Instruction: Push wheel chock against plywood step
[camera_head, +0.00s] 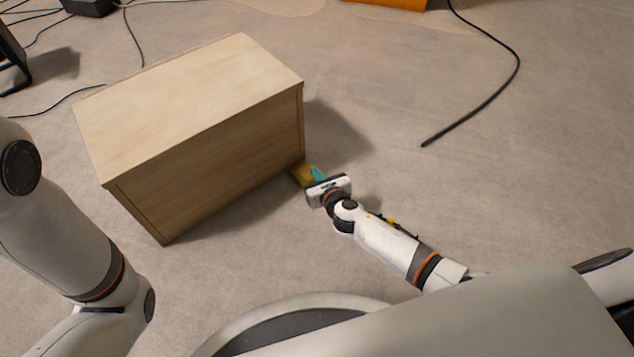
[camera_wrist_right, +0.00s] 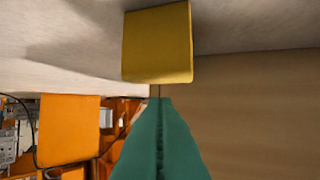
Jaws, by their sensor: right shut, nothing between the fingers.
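The plywood step (camera_head: 200,90) is a large light wooden box on the floor at left of centre in the head view; its side fills the right of the right wrist view (camera_wrist_right: 260,110). The yellow wheel chock (camera_head: 299,175) lies on the floor by the step's right corner, partly hidden by my right gripper. It shows as a yellow block in the right wrist view (camera_wrist_right: 157,43). My right gripper (camera_head: 318,174) has teal fingers, shut and empty, pointing at the chock. I cannot tell whether fingertips touch chock, or chock touches step. My left gripper is out of view.
A black cable (camera_head: 490,95) lies on the floor at the upper right. An orange object (camera_head: 390,2) is at the top edge. Thin cables and a dark box (camera_head: 90,6) are at the upper left. The floor right of the step is mostly clear.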

